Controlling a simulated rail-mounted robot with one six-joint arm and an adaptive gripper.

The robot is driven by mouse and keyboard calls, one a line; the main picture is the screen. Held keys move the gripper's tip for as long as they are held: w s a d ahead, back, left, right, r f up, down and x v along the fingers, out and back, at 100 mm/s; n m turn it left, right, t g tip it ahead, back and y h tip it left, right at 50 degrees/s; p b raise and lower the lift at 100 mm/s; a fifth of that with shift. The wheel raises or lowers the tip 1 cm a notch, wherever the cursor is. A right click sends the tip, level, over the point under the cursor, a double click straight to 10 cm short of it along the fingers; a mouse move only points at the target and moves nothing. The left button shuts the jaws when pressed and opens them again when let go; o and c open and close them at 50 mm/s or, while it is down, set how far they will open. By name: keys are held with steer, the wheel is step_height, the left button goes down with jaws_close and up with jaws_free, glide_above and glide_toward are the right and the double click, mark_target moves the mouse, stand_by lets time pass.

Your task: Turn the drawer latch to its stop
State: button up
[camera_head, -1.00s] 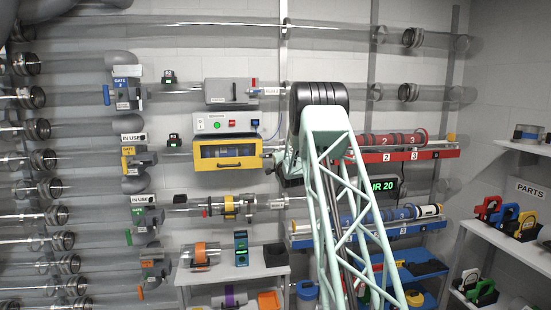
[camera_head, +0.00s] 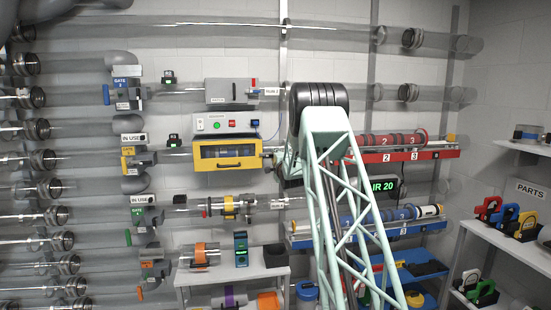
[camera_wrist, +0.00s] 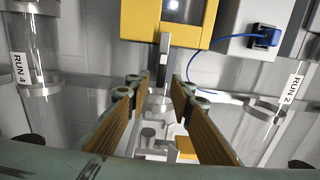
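The yellow drawer unit (camera_head: 228,153) is on the back wall, with a window and a dark handle on its front. It also shows at the top of the wrist view (camera_wrist: 205,25). A narrow grey lever (camera_wrist: 163,62), which looks like the drawer latch, hangs at the unit's lower edge there. My gripper (camera_wrist: 160,90) is open, with its brown-padded fingers apart on either side of the lever's line. The lever shows in the gap, beyond the fingertips; I cannot tell whether they touch it. In the head view my arm hides most of the gripper.
A grey control box (camera_head: 227,123) with buttons sits above the drawer unit; its blue cable (camera_wrist: 195,65) hangs near the right finger. Clear tubes labelled RUN 4 (camera_wrist: 35,45) and RUN 2 (camera_wrist: 280,100) flank the gripper. A red rack (camera_head: 400,155) is to the right.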

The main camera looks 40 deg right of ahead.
steer(key=shift+s, duration=0.1)
stand_by(0.3)
steer(key=v, duration=1.2)
